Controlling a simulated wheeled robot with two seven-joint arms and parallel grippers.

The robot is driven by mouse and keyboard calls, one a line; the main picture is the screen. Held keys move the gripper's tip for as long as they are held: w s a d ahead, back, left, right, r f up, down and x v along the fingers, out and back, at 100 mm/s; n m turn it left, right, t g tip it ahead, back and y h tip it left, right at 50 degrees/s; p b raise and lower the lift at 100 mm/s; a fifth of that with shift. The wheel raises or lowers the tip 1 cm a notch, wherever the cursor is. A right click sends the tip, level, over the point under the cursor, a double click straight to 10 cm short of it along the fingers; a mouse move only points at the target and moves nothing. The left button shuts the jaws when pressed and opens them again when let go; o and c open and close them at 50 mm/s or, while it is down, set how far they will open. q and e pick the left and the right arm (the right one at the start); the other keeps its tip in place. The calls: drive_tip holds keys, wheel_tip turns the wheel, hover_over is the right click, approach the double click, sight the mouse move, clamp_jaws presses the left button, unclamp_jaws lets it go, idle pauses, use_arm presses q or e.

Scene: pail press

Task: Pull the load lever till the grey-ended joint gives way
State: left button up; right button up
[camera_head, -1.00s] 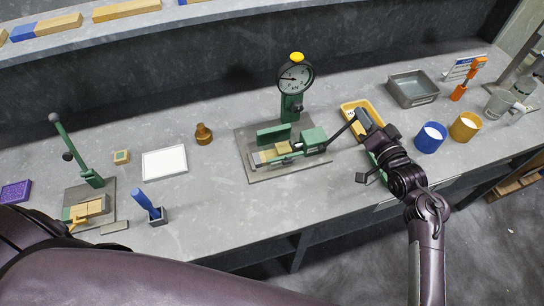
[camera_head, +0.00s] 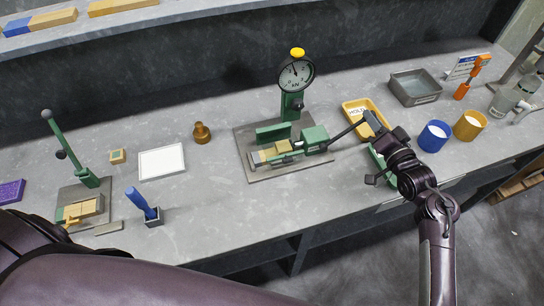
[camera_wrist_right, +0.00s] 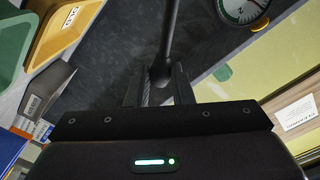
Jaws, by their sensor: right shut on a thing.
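The green press (camera_head: 292,105) stands on a grey plate at the middle of the bench. The dark load lever (camera_head: 345,132) slants up to the right from the green block. My right gripper (camera_head: 374,121) is shut on the lever's outer end. In the right wrist view the lever (camera_wrist_right: 169,40) runs between the fingers (camera_wrist_right: 160,86). The dial (camera_head: 296,74) has its needle up and slightly left. My left gripper is out of view.
A yellow tray (camera_head: 351,105) and a green tray (camera_head: 374,154) lie near my right gripper. A blue cup (camera_head: 433,136), a yellow cup (camera_head: 469,126) and a grey bin (camera_head: 414,88) stand right. A white panel (camera_head: 162,162) and a brown knob (camera_head: 201,133) lie left.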

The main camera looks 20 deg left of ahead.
drive_tip(key=shift+w+d+f, duration=0.2)
drive_tip(key=shift+d+f, duration=0.1)
drive_tip(key=shift+f, duration=0.15)
drive_tip(key=shift+d+f+b, duration=0.15)
drive_tip(key=shift+f+b, duration=0.25)
drive_tip(key=shift+b, duration=0.1)
drive_tip(key=o, duration=0.8)
drive_tip(key=shift+w+r, duration=0.1)
drive_tip(key=shift+w, duration=0.05)
drive_tip(key=shift+o, duration=0.2)
